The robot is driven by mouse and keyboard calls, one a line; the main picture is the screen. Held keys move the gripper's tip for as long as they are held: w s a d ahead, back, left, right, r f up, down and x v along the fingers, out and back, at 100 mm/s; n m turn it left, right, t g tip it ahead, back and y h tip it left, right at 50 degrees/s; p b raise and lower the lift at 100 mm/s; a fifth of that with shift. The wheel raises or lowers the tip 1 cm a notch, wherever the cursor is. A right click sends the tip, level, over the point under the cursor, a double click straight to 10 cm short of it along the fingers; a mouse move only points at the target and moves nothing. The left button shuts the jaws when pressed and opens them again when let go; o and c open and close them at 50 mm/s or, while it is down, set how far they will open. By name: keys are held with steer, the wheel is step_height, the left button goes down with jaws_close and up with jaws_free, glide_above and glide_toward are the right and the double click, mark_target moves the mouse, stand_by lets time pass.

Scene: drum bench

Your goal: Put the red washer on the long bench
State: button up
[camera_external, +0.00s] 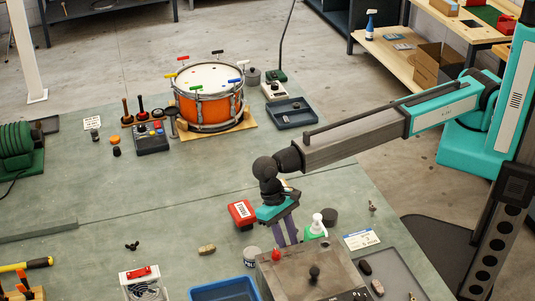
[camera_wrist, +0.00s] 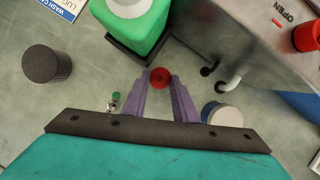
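The red washer (camera_wrist: 160,77) is a small red disc with a dark centre. In the wrist view it sits snugly between the fingertips of my gripper (camera_wrist: 160,84). The purple fingers look closed on its two sides. In the external view my gripper (camera_external: 288,232) points down behind a grey metal box, and its tips and the washer are hidden there. The long bench cannot be told for certain; a low wooden bench (camera_external: 385,62) stands at the upper right, and the large green-grey worktop (camera_external: 110,205) lies under my gripper.
The grey box (camera_external: 312,272) marked OPEN stands close to my gripper. A green-and-white bottle (camera_external: 316,228), a dark cylinder (camera_wrist: 47,64) and a small white-topped can (camera_external: 252,257) are near it. A red labelled box (camera_external: 241,213) lies left. The worktop's left middle is mostly clear.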

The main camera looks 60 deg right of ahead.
steer(key=shift+c, duration=0.7)
steer(key=shift+r, duration=0.1)
steer(key=shift+r, duration=0.5)
step_height(320, 180, up, 17)
steer(key=b, duration=0.5)
steer(key=shift+w+f, duration=0.1)
